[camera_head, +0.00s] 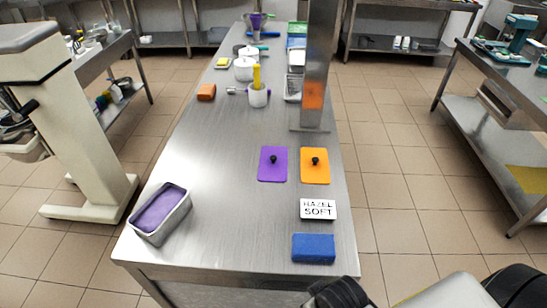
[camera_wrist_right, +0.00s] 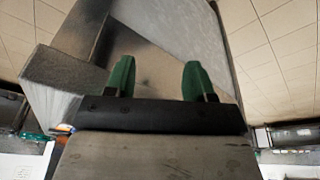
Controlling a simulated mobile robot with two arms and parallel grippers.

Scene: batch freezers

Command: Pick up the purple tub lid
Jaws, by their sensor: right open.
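The purple tub lid (camera_head: 272,168) is a flat purple rectangle with a black knob. It lies on the steel table (camera_head: 215,200), just left of an orange lid (camera_head: 315,170) with a like knob. A metal tub (camera_head: 160,213) with purple contents stands at the table's near left. In the right wrist view my right gripper (camera_wrist_right: 160,78) shows two green fingers set wide apart with nothing between them. Part of my right arm shows at the bottom right of the head view, off the table's near edge and well short of the lid. My left gripper is out of view.
A white "HAZEL SOFT" sign (camera_head: 318,209) and a blue block (camera_head: 313,248) lie nearer than the lids. A steel post (camera_head: 316,70) rises behind the orange lid. White pots (camera_head: 244,68) and a cup with a yellow item (camera_head: 258,96) stand farther back. The table left of the purple lid is clear.

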